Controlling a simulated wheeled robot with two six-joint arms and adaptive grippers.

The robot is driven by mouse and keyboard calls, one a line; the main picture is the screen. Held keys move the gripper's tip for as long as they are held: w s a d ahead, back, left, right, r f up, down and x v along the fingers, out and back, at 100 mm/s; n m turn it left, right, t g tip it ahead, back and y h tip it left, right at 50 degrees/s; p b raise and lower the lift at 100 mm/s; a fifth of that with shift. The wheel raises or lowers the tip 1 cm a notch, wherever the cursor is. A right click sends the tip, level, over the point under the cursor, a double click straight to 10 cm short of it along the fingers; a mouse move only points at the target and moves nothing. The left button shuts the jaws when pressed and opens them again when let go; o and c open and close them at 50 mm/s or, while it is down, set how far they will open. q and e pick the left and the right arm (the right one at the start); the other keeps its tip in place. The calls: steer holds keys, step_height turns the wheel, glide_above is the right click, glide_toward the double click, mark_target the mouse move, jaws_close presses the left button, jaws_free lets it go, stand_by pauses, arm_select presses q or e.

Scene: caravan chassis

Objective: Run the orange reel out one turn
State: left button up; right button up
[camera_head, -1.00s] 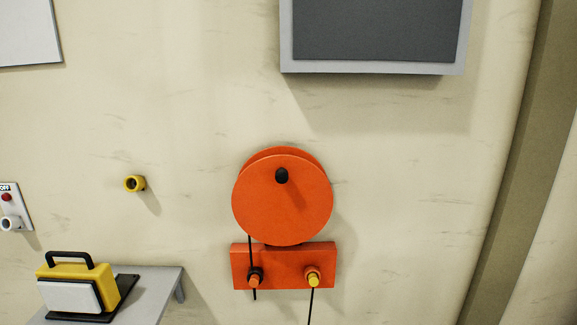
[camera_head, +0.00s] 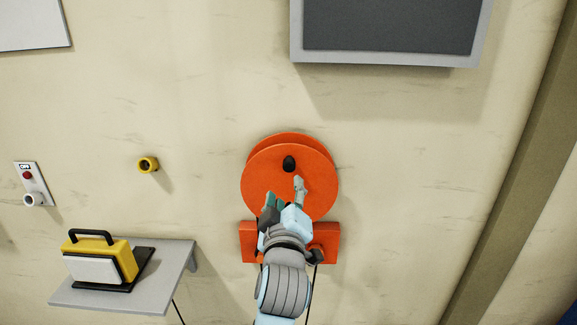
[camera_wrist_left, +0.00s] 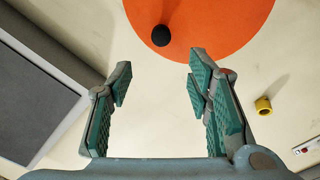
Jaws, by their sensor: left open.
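The orange reel (camera_head: 262,180) is a round drum on the wall with a black knob (camera_head: 289,163) near the upper part of its face. An orange bracket (camera_head: 248,240) sits below it, partly hidden by my left arm. My left gripper (camera_head: 285,192) is in front of the lower part of the reel, below the knob. In the left wrist view the reel (camera_wrist_left: 220,25) and knob (camera_wrist_left: 161,36) show beyond the open, empty fingers (camera_wrist_left: 158,75). The knob lies between the finger lines but apart from them. My right gripper is not in view.
A yellow lamp (camera_head: 118,255) with a black handle stands on a grey shelf (camera_head: 165,285) at lower left. A yellow socket (camera_head: 148,164) and a switch panel (camera_head: 32,183) are on the wall. A grey-framed dark panel (camera_head: 390,25) hangs above. The wall right of the reel is clear.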

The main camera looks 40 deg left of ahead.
mark_target(289, 168)
arm_select(q)
steer(key=p+x, duration=0.1)
steer(key=x, duration=1.2)
steer(key=shift+w+a+f, duration=0.1)
steer(key=shift+w+f, duration=0.1)
steer(key=shift+w, duration=0.05)
jaws_close()
